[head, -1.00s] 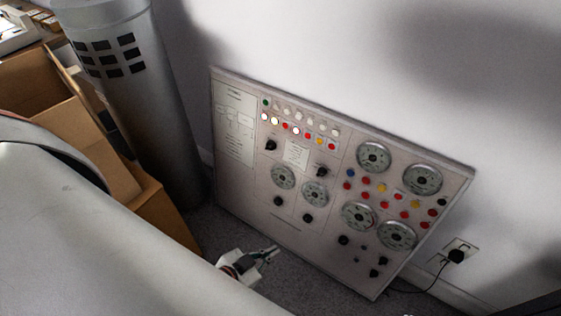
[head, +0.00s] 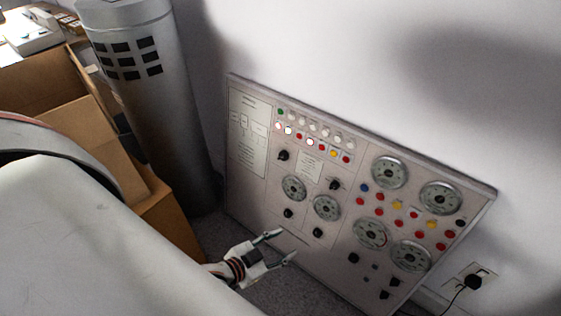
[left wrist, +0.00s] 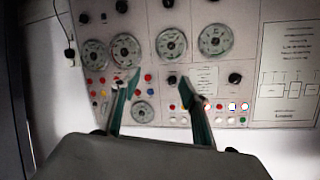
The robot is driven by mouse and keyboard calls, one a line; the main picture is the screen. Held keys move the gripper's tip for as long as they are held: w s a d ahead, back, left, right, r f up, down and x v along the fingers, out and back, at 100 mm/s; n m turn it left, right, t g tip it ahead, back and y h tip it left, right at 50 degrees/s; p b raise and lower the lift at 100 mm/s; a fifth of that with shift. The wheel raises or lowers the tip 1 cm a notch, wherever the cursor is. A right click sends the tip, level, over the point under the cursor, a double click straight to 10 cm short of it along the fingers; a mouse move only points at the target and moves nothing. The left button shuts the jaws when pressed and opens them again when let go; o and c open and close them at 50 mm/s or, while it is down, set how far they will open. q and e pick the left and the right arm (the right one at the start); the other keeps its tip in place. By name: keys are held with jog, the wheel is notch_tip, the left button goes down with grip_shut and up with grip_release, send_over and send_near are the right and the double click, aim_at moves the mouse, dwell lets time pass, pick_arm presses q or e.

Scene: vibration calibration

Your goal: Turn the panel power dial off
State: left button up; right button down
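The grey control panel (head: 246,190) leans against the wall, with round gauges, coloured lamps and several black knobs. A black knob (head: 283,155) is at its upper left, another (head: 335,185) near the middle. Which one is the power dial I cannot tell. My left gripper (head: 286,246) is open and empty, in front of the panel's lower edge and apart from the knobs. In the left wrist view the panel (left wrist: 275,60) appears upside down. There a black knob (left wrist: 171,80) shows between the open fingers, close to the right fingertip. My right gripper is not in view.
A silver cylinder (head: 150,100) and cardboard boxes (head: 85,125) stand left of the panel. A black plug (head: 473,281) sits in a wall socket at the right. Some white lamps (head: 309,142) on the panel glow. Dark carpet lies under the gripper.

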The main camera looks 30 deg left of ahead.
pick_arm(q)
jog(key=w+a+f+m+t+b, duration=0.3)
jog(key=w+a+f+b, duration=0.15)
jog(key=w+a, duration=0.75)
jog(key=m+t+h+b, duration=0.2)
jog(key=m+b, duration=0.1)
jog(key=b, duration=0.1)
send_near(280, 158)
jog(key=w, duration=0.1)
jog(key=b+x, duration=0.1)
jog(key=x, duration=0.7)
jog(key=shift+f+b, duration=0.2)
jog(key=shift+b, duration=0.15)
jog(key=shift+w+d, duration=0.1)
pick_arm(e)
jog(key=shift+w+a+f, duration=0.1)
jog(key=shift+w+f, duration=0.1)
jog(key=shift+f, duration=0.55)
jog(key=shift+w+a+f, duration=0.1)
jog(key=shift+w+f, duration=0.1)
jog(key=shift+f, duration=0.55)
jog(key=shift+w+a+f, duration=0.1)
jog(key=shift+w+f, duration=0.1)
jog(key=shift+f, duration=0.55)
pick_arm(q)
jog(key=c, duration=1.1)
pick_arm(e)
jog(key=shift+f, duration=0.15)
